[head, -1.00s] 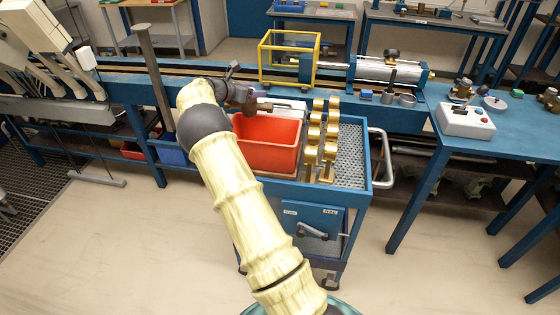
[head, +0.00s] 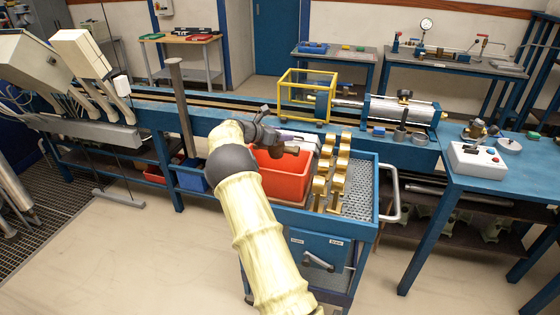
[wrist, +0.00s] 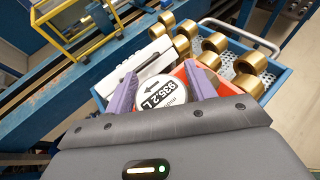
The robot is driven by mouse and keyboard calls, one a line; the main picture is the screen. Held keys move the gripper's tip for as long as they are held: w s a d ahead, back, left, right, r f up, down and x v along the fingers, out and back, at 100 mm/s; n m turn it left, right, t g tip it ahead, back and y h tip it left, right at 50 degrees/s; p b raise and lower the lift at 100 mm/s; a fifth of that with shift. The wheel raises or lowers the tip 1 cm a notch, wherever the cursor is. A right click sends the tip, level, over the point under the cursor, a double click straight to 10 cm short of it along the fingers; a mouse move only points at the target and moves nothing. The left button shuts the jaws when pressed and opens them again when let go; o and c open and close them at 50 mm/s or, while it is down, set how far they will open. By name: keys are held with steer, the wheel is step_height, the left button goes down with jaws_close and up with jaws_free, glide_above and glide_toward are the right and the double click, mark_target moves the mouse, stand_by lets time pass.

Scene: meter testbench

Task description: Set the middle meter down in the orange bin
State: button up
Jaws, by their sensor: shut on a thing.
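My gripper (wrist: 160,95) has two purple fingers shut on a meter, whose round white dial (wrist: 161,93) reads 935.2 L in the wrist view. In the head view my gripper (head: 290,140) is above the orange bin (head: 279,187), with the meter's brownish body (head: 292,147) just under it. The bin stands on the left part of the blue cart. In the wrist view a little of the bin (wrist: 181,73) shows behind the dial and fingers. How far the meter is above the bin floor is hidden.
Several brass pieces (head: 341,165) stand in two rows on the cart (head: 360,203), right of the bin. A white slotted piece (wrist: 146,62) lies behind the bin. The blue bench with a yellow frame (head: 307,95) runs behind the cart. A bare perforated strip is at the cart's right.

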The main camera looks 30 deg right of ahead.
mark_target(280, 154)
steer(key=shift+w+f, duration=0.1)
steer(key=shift+f, duration=1.5)
steer(key=shift+f+p, duration=0.5)
steer(key=shift+f, duration=1.4)
steer(key=shift+f, duration=0.3)
steer(key=shift+f, duration=0.35)
steer(key=o, duration=1.5)
steer(key=shift+a+f, duration=0.1)
steer(key=shift+f, duration=0.05)
